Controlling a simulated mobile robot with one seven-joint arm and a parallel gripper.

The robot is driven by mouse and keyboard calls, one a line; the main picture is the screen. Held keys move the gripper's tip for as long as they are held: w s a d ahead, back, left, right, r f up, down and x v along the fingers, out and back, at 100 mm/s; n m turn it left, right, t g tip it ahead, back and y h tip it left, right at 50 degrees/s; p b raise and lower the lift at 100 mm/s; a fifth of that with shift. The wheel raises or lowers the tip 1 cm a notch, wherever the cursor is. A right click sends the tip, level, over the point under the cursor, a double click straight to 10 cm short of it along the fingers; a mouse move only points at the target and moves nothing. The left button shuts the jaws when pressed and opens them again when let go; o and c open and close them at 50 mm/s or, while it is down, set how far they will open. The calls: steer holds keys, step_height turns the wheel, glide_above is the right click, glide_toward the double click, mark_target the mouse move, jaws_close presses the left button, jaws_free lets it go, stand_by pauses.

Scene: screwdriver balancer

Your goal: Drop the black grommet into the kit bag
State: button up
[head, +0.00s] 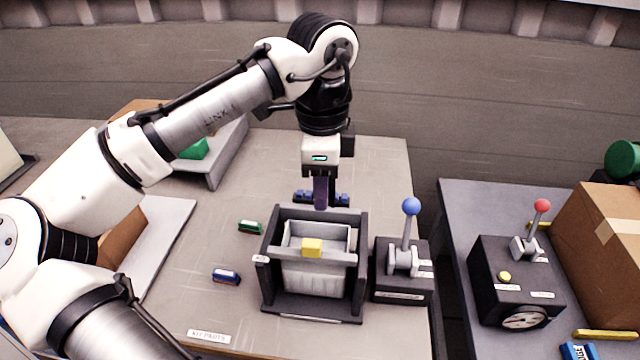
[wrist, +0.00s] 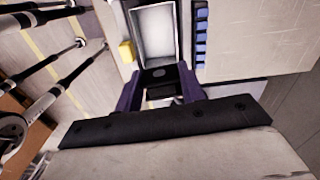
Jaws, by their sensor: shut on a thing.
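My gripper (head: 320,205) points down just behind the black frame that holds the kit bag (head: 312,282). The bag is pale grey, and its open mouth faces up. In the wrist view the bag's pale inside (wrist: 155,35) lies just beyond the fingertips. The two purple fingers (wrist: 160,90) are shut on a small dark piece, which looks like the black grommet (wrist: 158,74), with a grey round spot on it. In the head view the fingers hide the grommet. It appears beside the bag's mouth, and its exact height above the rim cannot be told.
A yellow block (head: 312,248) sits on the frame's front bar. Several blue pieces (head: 342,199) stand behind the frame. A green part (head: 250,227) and a blue part (head: 226,276) lie left. A box with a blue-knobbed lever (head: 411,206) stands close right.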

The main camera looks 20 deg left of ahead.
steer(key=shift+f+b, duration=2.75)
steer(key=shift+b, duration=0.05)
steer(key=o, duration=1)
steer(key=shift+o, duration=0.2)
step_height(320, 180, up, 14)
steer(key=shift+f+p, duration=0.1)
steer(key=shift+p, duration=0.6)
steer(key=shift+s, duration=0.1)
